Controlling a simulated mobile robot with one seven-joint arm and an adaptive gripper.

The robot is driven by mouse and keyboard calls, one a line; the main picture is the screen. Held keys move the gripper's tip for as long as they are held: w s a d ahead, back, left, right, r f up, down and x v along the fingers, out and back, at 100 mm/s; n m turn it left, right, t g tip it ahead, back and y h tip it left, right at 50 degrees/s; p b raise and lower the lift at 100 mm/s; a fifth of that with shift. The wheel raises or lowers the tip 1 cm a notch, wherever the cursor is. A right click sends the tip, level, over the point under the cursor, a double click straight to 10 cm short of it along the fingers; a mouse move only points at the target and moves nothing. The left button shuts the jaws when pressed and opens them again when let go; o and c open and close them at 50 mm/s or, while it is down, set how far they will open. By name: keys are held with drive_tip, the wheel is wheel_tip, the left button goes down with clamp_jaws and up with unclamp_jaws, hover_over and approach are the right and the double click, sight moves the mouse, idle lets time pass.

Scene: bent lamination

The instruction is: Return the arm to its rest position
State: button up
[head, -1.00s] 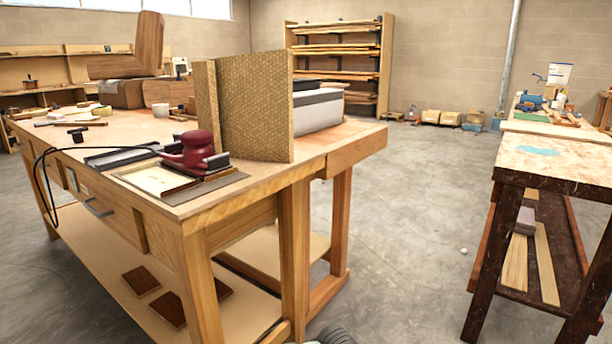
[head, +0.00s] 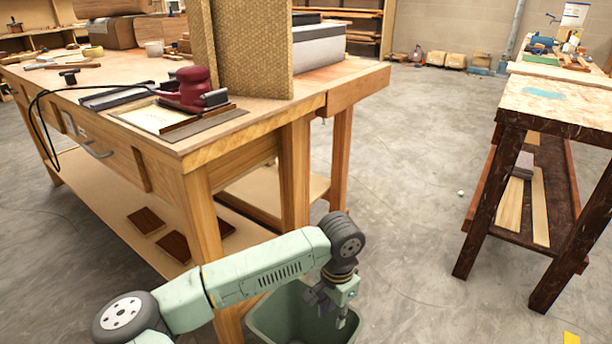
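My gripper (head: 333,304) shows at the lower middle of the head view, at the end of my pale green arm (head: 265,270). The arm is bent, with the wrist turned down, in front of the workbench. The gripper points down over the mouth of a green bin (head: 268,324) on the floor. Nothing shows held in it. Its fingers are small and dark here, and I cannot tell how far apart they are.
The wooden workbench (head: 220,143) stands close behind my arm, with a red sander (head: 188,91) and a woven panel (head: 250,45) on it. A dark-legged table (head: 550,105) stands at right. The floor (head: 400,180) between them is clear.

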drive_tip(key=shift+r, duration=0.3)
